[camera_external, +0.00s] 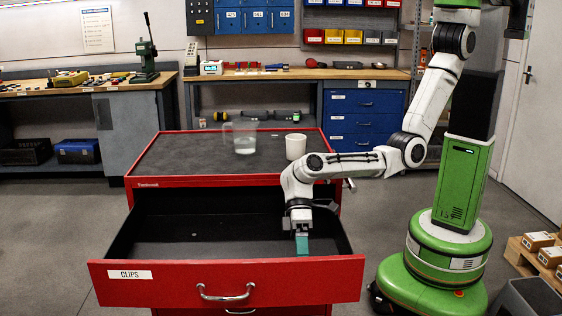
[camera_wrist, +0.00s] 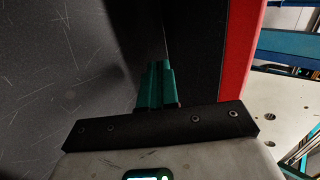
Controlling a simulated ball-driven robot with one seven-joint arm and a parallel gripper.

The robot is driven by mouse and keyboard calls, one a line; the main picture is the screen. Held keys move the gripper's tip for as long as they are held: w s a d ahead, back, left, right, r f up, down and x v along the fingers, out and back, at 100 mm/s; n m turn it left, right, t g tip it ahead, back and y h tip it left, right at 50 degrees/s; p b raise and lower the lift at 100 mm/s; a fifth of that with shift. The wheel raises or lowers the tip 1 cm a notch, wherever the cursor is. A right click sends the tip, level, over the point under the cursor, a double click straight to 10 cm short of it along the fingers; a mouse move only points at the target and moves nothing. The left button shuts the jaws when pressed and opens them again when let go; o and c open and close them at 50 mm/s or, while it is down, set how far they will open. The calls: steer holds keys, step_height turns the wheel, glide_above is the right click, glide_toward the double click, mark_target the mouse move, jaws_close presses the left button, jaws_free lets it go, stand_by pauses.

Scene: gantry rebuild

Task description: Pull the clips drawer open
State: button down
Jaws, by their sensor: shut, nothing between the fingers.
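The clips drawer (camera_external: 200,288) is the red top drawer of a red cabinet. It stands pulled well out, with a white CLIPS label and a metal handle (camera_external: 226,293) on its front. Its dark inside looks empty apart from a tiny speck. My gripper (camera_external: 302,243) points down at the right part of the drawer, just behind the front panel in the external view. Its teal fingers (camera_wrist: 157,85) are together with nothing between them. I cannot tell whether they touch the drawer's wall. The handle does not show in the wrist view.
On the cabinet's dark top (camera_external: 180,157) stand a clear jug (camera_external: 244,138) and a white cup (camera_external: 296,146). Workbenches line the back wall. Cardboard boxes (camera_external: 540,243) sit on a pallet at the right. The floor left of the cabinet is clear.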

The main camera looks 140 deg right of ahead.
steer(key=b+v, duration=0.1)
steer(key=v, duration=0.9)
steer(key=s+a+n+h+b, duration=0.35)
steer(key=a+n, duration=0.55)
steer(key=a, duration=0.5)
steer(key=s+d+f+g+h+p, duration=0.1)
steer(key=s+d+f+g, duration=0.1)
steer(key=s, duration=0.8)
steer(key=s+d+f+g+h+p, duration=0.1)
steer(key=s+d+f, duration=0.1)
steer(key=s, duration=0.9)
steer(key=s+d+f+g+h+p, duration=0.1)
steer(key=s+d+f+g, duration=0.1)
steer(key=s, duration=0.8)
steer(key=shift+s+d+f+m+g, duration=0.25)
steer(key=shift+s+f+m+g, duration=0.05)
steer(key=shift+f, duration=0.2)
